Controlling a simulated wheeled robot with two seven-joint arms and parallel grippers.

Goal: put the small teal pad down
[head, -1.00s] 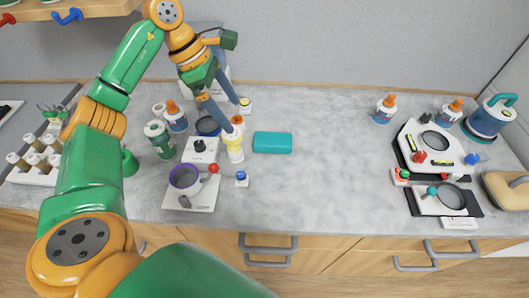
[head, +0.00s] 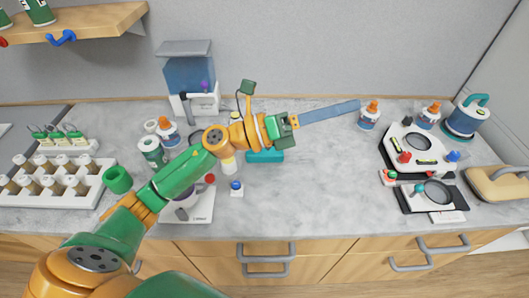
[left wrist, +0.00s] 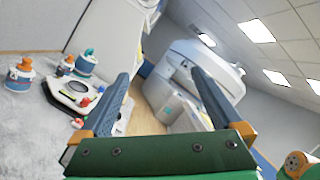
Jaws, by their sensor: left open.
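The small teal pad (head: 266,157) lies flat on the grey counter (head: 310,195) near its middle in the head view. My left arm crosses over its upper edge and hides part of it. My left gripper (head: 357,106) is to the right of the pad, pointing right toward a glue bottle, above the counter as far as I can tell. In the left wrist view the two fingers (left wrist: 160,75) are wide apart with nothing between them. The pad does not show in that view. My right gripper is in neither view.
Orange-capped bottles (head: 369,115) stand at the back right, near a white device (head: 420,150) and a teal-handled canister (head: 466,117). The counter right of the pad is clear.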

